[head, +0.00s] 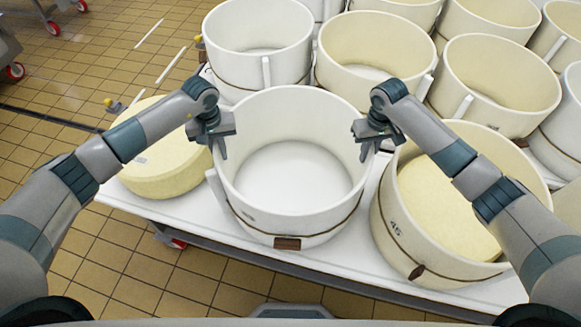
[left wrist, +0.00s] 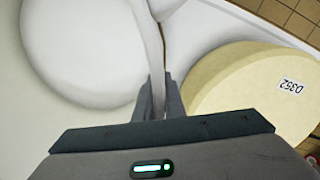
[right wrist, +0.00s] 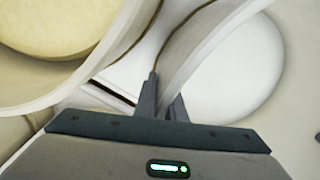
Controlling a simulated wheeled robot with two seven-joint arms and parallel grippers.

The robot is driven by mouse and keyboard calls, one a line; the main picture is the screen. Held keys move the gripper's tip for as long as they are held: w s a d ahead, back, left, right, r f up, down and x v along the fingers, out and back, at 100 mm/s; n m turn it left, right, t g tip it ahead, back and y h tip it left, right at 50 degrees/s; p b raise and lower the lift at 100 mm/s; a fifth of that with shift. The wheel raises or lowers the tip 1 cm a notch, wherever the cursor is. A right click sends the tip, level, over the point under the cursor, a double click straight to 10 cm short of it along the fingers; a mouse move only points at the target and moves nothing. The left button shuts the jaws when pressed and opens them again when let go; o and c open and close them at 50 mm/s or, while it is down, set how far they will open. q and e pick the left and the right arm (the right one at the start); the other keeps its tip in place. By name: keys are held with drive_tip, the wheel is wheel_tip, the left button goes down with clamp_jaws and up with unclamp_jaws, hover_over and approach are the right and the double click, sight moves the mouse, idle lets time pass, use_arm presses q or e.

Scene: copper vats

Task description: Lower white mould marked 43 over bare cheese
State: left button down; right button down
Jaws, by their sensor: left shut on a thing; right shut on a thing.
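A white mould (head: 290,222), an open round ring with a brown cord and a small brown block at its front, is at the front middle of the white table; a small mark on its wall is too small to read. It looks upright, and I cannot tell whether it touches the table. My left gripper (head: 221,150) is shut on its left rim, and my right gripper (head: 366,150) on its right rim. The bare cheese (head: 160,172), a pale yellow wheel, lies left of the mould; its label D352 shows in the left wrist view (left wrist: 225,100). Only white surface shows inside the mould.
A cream mould marked 45 (head: 388,232) with cheese inside stands close on the right. Several white and cream moulds (head: 258,30) crowd behind. The white table's (head: 160,210) front edge is near; tiled floor lies left and in front.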

sight(215, 142)
use_arm(q)
drive_tip(key=shift+w+r, duration=0.15)
drive_tip(key=shift+r, duration=0.05)
use_arm(e)
drive_tip(key=shift+w+r, duration=0.1)
drive_tip(key=shift+r, duration=0.1)
idle(0.5)
